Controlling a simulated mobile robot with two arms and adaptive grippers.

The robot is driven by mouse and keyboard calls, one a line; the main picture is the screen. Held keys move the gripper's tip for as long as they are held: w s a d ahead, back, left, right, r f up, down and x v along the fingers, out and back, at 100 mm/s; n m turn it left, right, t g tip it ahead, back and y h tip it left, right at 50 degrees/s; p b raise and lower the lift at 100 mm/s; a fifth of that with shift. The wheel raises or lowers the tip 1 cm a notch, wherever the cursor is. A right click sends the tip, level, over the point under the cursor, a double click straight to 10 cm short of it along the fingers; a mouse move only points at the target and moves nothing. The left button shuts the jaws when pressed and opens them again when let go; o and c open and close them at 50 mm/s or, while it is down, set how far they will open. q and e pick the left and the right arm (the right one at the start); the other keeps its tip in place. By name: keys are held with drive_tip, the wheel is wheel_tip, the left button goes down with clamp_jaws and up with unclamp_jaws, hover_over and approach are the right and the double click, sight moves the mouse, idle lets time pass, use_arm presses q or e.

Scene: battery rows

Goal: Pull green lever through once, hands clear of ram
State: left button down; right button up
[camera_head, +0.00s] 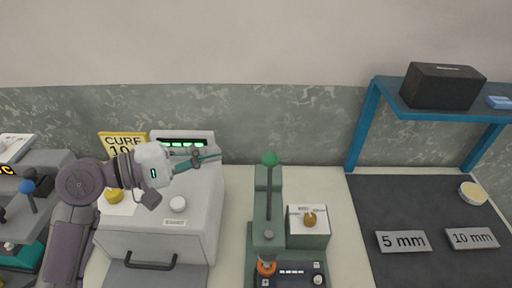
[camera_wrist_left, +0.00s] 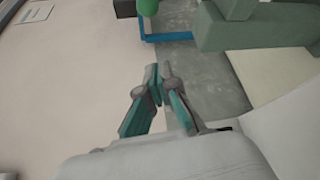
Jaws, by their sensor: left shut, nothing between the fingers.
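The green lever knob (camera_head: 270,158) tops a dark upright lever on the green press (camera_head: 262,215), at the middle of the head view. The lever stands about upright. An orange part (camera_head: 266,266) sits at the foot of the press, below its column. My left gripper (camera_head: 218,157) is shut and empty, in the air left of the knob and apart from it, above the white machine. In the left wrist view the shut fingers (camera_wrist_left: 160,75) point toward the wall, and the green knob (camera_wrist_left: 147,6) shows at the top edge. My right gripper is not in view.
A white machine (camera_head: 205,215) with a handle and a yellow sign (camera_head: 122,143) stands at left. A dark mat (camera_head: 405,270) with 5 mm and 10 mm plates lies at right. A blue shelf (camera_head: 390,95) holds a black box (camera_head: 440,86).

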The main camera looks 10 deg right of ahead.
sight(269, 187)
use_arm(q)
drive_tip(key=p+x, duration=0.3)
drive_tip(key=x, duration=0.7)
drive_tip(key=shift+d+r, duration=0.1)
drive_tip(key=shift+r, duration=0.05)
drive_tip(key=s, duration=0.1)
drive_tip(key=s+p, duration=0.1)
drive_tip(key=s, duration=0.1)
drive_tip(key=shift+a+r+p, duration=0.3)
drive_tip(key=shift+r+p, duration=0.05)
drive_tip(key=shift+p, duration=0.05)
drive_tip(key=shift+s+a+r, duration=0.1)
drive_tip(key=shift+s, duration=0.35)
drive_tip(key=shift+w, duration=0.1)
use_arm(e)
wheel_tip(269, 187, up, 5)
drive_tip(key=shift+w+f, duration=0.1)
